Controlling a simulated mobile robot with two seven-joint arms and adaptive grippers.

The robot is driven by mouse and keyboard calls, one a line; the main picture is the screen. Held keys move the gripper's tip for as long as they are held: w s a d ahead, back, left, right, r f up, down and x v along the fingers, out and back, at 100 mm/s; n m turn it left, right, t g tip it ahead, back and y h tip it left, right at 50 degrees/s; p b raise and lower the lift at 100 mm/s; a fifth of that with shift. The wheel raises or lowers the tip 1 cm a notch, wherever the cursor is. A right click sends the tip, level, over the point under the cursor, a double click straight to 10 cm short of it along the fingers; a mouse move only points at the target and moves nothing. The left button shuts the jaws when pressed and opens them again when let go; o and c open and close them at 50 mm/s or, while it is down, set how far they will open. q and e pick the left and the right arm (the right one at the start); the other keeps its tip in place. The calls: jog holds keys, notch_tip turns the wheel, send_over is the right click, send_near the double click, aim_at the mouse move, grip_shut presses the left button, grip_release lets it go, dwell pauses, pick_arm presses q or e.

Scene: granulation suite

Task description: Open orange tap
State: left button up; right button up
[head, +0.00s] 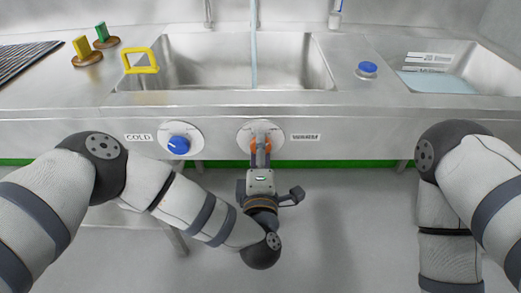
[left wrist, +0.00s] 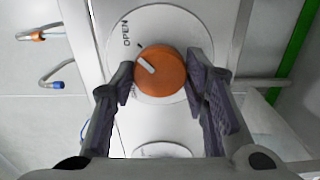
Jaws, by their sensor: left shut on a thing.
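The orange tap (left wrist: 172,66) is a round knob with a white pointer mark, set on a white disc under the word OPEN. In the left wrist view the pointer slants to the upper left, near a small dark tick on the disc. In the head view only orange bits of the tap (head: 253,146) show, on the front panel below the sink. My left gripper (head: 260,148) is shut on the tap, with one finger on each side of it, as the left wrist view (left wrist: 163,85) shows. My right arm is in the head view, but its gripper is not.
A blue knob (head: 179,145) beside a COLD label is left of the orange tap. Above are the sink (head: 190,60), a yellow frame-shaped handle (head: 141,61) and a blue-capped item (head: 367,69). A pale blue vertical strip (head: 253,45), perhaps water, hangs over the sink.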

dwell(0.3)
pick_arm(q)
jog(key=o, duration=1.1)
jog(key=shift+o, duration=0.2)
jog(key=s, duration=1.2)
